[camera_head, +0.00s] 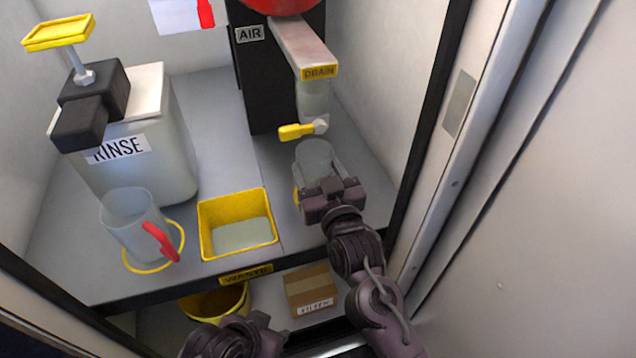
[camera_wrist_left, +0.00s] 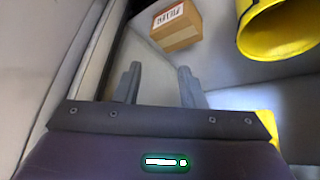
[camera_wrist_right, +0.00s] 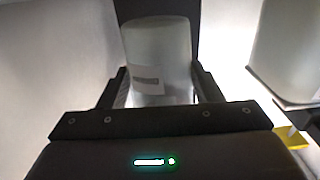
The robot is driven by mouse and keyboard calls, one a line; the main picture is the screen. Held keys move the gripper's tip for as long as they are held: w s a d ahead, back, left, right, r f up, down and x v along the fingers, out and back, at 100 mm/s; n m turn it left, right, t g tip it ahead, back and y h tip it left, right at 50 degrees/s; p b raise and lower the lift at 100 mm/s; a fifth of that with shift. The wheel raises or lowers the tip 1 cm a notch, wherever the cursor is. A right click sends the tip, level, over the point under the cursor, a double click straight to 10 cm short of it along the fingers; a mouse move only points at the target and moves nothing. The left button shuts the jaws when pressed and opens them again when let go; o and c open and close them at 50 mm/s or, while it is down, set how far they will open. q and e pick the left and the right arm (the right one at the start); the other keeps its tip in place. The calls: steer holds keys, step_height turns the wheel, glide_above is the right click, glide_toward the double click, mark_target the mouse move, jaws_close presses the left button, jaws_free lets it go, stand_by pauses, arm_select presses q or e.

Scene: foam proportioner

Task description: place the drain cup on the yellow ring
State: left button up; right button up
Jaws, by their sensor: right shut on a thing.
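The drain cup (camera_head: 314,158), a small translucent grey cup, is below the DRAIN spout (camera_head: 313,100). My right gripper (camera_head: 326,182) is shut on it from the front. In the right wrist view the cup (camera_wrist_right: 158,55) stands between the two fingers and looks upright. A yellow ring (camera_head: 296,196) shows partly at the left of the cup and gripper; the rest is hidden behind them. I cannot tell whether the cup's base touches the counter. My left gripper (camera_wrist_left: 158,84) is open and empty, low in front of the counter.
A clear jug (camera_head: 128,215) with a red handle stands at the left on another yellow ring (camera_head: 133,269). A yellow waste tray (camera_head: 207,238) sits mid-counter, the RINSE tank (camera_head: 175,150) behind it. A yellow tap lever (camera_head: 294,132) hangs above the cup. Below are a box (camera_head: 309,282) and yellow bucket (camera_head: 198,305).

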mark_target(318, 183)
step_height(318, 183, down, 2)
steer(key=shift+f+b, duration=0.1)
steer(key=shift+b, duration=0.2)
arm_select(q)
steer(key=shift+w+d+r+t+h, duration=0.25)
steer(key=shift+w+d+r+t, duration=0.25)
steer(key=shift+w, duration=0.2)
steer(key=shift+w+d+r+t+h, duration=0.25)
steer(key=shift+w+d+r+t, duration=0.1)
steer(key=shift+w+r+t, duration=0.25)
arm_select(e)
steer(key=shift+f, duration=0.45)
arm_select(q)
steer(key=shift+w, duration=0.1)
arm_select(e)
steer(key=shift+f, duration=0.1)
steer(key=o, duration=1.1)
steer(key=shift+s+f, duration=0.1)
